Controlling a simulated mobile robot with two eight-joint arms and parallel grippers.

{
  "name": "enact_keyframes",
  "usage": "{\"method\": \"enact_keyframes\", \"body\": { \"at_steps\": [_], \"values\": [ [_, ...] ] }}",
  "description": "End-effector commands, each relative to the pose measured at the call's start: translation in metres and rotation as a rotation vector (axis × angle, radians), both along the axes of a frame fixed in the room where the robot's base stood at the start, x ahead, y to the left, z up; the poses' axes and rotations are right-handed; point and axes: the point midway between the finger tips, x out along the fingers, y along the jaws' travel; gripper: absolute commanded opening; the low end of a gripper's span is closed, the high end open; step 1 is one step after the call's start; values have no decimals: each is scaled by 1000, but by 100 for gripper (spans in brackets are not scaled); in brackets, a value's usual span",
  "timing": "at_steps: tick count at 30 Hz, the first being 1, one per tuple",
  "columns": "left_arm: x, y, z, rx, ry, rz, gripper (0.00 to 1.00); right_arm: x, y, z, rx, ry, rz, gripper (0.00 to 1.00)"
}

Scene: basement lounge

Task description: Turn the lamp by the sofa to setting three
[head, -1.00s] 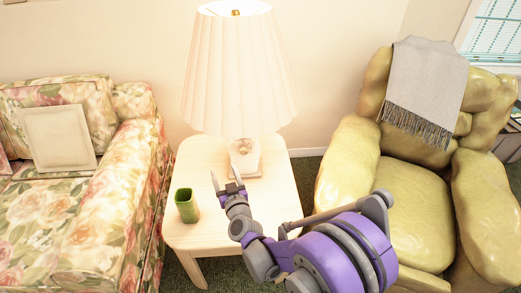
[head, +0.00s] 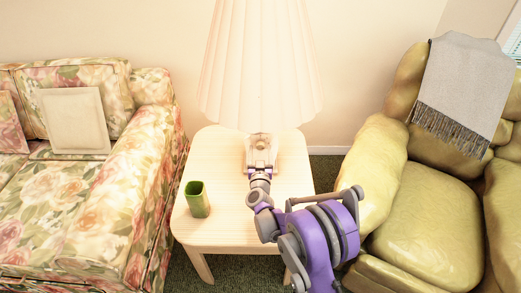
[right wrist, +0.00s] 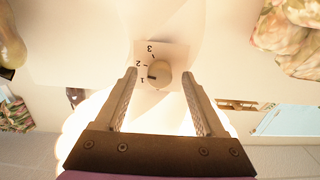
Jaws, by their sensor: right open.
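The lamp has a pleated cream shade (head: 260,75) that glows, and a pale base (head: 262,142) on the side table. In the right wrist view its round knob (right wrist: 161,76) sits on a small plate (right wrist: 176,52) marked 1, 2 and 3. The plate's figures appear upside down, and the knob's dark mark is on the side of the 1. My right gripper (right wrist: 159,73) is open, with one fingertip on each side of the knob and gaps between. In the head view the right gripper (head: 260,168) is in front of the lamp base and partly hides it. My left gripper is not in view.
A green cup (head: 197,200) stands on the left part of the wooden side table (head: 230,225). A floral sofa (head: 110,215) is at the left. A yellow armchair (head: 425,220) with a grey throw (head: 460,90) is at the right.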

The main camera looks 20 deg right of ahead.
Motion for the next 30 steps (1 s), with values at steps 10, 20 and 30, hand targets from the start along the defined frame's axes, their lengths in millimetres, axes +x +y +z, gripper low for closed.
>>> {"method": "enact_keyframes", "body": {
  "at_steps": [10, 20, 30],
  "values": [
    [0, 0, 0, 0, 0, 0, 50, 11, -4, 0, 1, 0, 0, 72],
    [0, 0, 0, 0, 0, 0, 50, 11, -3, 0, 1, 0, 0, 28],
    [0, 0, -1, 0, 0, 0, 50, 11, -3, 0, 3, -1, 0, 0]
  ]
}}
